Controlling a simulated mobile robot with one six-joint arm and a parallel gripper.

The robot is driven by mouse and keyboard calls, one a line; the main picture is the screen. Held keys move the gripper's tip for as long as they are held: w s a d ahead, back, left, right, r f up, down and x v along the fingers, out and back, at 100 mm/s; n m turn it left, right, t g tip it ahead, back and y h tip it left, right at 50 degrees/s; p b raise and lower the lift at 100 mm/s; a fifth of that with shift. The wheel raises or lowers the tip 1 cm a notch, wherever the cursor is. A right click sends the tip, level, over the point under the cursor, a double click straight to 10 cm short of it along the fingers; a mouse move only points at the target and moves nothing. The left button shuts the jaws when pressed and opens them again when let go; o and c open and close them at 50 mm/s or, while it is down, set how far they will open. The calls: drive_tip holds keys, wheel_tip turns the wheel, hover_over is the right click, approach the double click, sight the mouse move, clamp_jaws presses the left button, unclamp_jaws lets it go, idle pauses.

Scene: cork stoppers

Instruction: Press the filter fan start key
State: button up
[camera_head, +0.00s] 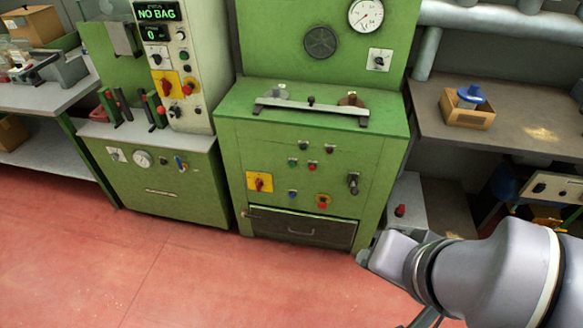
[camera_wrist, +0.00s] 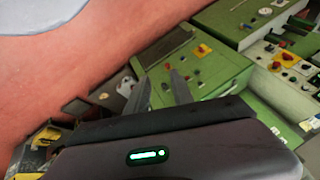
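The middle green cabinet (camera_head: 232,165) carries several small buttons on its front. A red rotary switch (camera_head: 259,183) sits on a yellow plate at left. The labels are too small to read, so I cannot tell which one is the filter fan start key. My gripper (camera_wrist: 160,77) is open and empty, its two fingers apart, in front of the cabinet, which also shows in the wrist view (camera_wrist: 225,72). It touches no button.
A second green machine (camera_head: 165,190) with a "NO BAG" display (camera_head: 157,13) stands at left. A drawer (camera_head: 300,228) is low on the middle cabinet. A bench (camera_head: 515,130) with a cardboard box (camera_head: 467,113) is at right. The red floor (camera_head: 200,280) in front is clear.

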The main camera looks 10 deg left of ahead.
clamp_jaws()
idle(1.2)
